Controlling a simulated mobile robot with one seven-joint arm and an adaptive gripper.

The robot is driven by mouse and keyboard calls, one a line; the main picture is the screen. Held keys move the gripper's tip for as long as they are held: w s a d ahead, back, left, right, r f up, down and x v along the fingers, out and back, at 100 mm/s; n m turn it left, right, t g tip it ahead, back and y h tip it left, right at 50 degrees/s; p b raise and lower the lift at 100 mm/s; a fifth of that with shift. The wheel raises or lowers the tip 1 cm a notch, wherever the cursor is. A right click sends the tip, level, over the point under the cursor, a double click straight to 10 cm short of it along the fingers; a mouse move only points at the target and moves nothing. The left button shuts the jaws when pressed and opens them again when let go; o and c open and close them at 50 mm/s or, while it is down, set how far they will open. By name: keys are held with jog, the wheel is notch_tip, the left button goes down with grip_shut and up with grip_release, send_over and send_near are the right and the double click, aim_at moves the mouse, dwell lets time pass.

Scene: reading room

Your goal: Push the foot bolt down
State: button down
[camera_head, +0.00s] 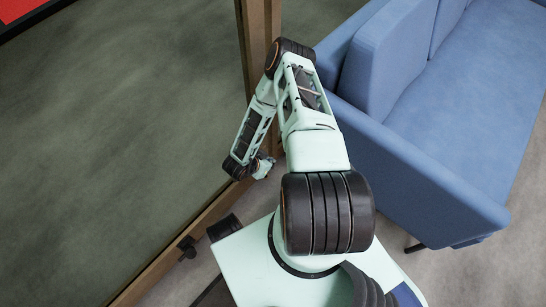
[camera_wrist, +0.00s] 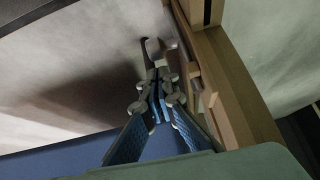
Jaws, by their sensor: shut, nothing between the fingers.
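My gripper (camera_wrist: 157,72) is shut and empty in the wrist view, its blue-padded fingers together and pointing down along a wooden door frame (camera_wrist: 235,85). Small grey metal parts (camera_wrist: 149,52) show at the fingertips; I cannot tell whether they belong to the foot bolt or to the fingers. A small light piece (camera_wrist: 208,98) stands out from the wood just right of the fingers. In the head view my arm reaches down beside the wooden frame (camera_head: 205,215), and the fingertips and bolt cannot be made out.
A blue sofa (camera_head: 430,165) stands close on the right of my arm. A large dark green-grey panel (camera_head: 110,130) fills the left, edged by the wooden frame. A dark fitting (camera_head: 187,247) sits on the frame near my base. Grey floor shows at the lower right.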

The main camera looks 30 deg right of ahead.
jog(key=shift+a+f+b, duration=0.1)
jog(key=shift+f+b, duration=0.2)
jog(key=shift+f, duration=0.3)
notch_tip(320, 180, down, 6)
jog(key=shift+r+b, duration=0.15)
jog(key=shift+b, duration=1.1)
jog(key=shift+r, duration=0.1)
